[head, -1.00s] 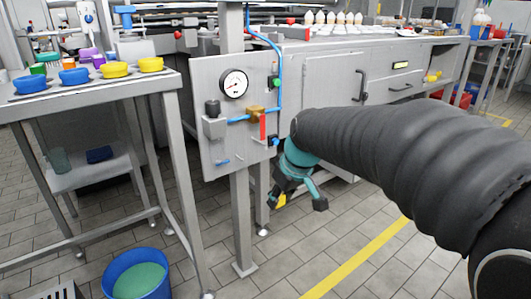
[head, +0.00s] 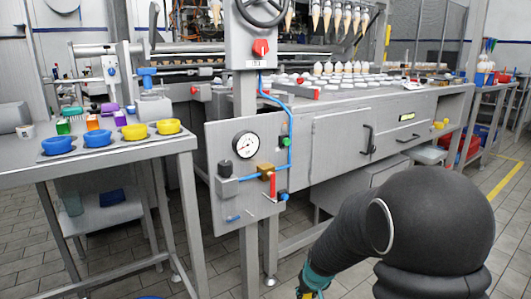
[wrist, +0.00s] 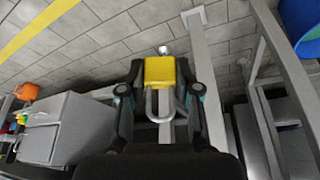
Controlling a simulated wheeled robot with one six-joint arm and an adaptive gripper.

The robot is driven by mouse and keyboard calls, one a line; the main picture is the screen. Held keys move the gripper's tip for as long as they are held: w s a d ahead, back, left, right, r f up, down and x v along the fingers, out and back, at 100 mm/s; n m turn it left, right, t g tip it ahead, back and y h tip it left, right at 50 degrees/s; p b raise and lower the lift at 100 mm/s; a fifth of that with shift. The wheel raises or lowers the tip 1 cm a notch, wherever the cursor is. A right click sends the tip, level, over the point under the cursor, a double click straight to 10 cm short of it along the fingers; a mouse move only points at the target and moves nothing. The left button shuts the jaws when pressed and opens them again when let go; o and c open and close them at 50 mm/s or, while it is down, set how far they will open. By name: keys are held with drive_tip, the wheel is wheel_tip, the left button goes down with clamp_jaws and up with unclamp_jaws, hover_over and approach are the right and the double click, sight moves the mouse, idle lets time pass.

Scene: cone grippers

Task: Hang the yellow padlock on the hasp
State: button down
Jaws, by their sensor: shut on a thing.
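The yellow padlock (wrist: 159,71) is between the two dark fingers of my gripper (wrist: 159,78) in the wrist view. Its metal shackle (wrist: 160,103) points toward the wrist camera. My gripper is shut on the padlock's body. In the head view my gripper (head: 311,283) is at the bottom edge, mostly cut off, below and right of the gauge panel. I cannot clearly pick out the hasp. The grey panel (head: 222,133) carries a gauge (head: 246,146), a brass valve with a red lever (head: 274,185) and a grey box. A red rotary switch (head: 261,47) is on the box above.
A metal table (head: 25,176) with blue and yellow bowls stands left of the panel. The long machine (head: 335,137) with cabinet doors stands behind and right. Posts (head: 249,262) stand under the panel. A blue bucket (wrist: 300,30) is on the floor in the wrist view.

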drive_tip(key=s+d+f+m+p, duration=0.2)
drive_tip(key=s+d+f, duration=0.15)
drive_tip(key=f, duration=0.45)
drive_tip(key=shift+n, duration=0.8)
drive_tip(key=w+a+r+b, duration=0.1)
drive_tip(key=r, duration=0.1)
drive_tip(key=w+a+r+b, duration=0.1)
drive_tip(key=r, duration=0.1)
drive_tip(key=w+a+r+b, duration=0.1)
drive_tip(key=r, duration=0.1)
drive_tip(key=shift+w+r, duration=0.3)
drive_tip(key=shift+r, duration=0.1)
drive_tip(key=s+a+r+n+b, duration=0.2)
drive_tip(key=a+r, duration=0.1)
drive_tip(key=r, duration=0.6)
drive_tip(key=s+a+r+n+y+b, duration=0.1)
drive_tip(key=s+a+r+n+b, duration=0.1)
drive_tip(key=r, duration=0.7)
drive_tip(key=shift+s+a+r+n+y+b, duration=0.15)
drive_tip(key=shift+a+r+n+y+b, duration=0.3)
drive_tip(key=shift+a, duration=0.4)
drive_tip(key=shift+f, duration=0.1)
drive_tip(key=w+a, duration=0.4)
drive_tip(key=w, duration=0.3)
drive_tip(key=w+a+f, duration=0.1)
drive_tip(key=w+a, duration=0.4)
drive_tip(key=w, duration=0.3)
drive_tip(key=shift+a, duration=0.3)
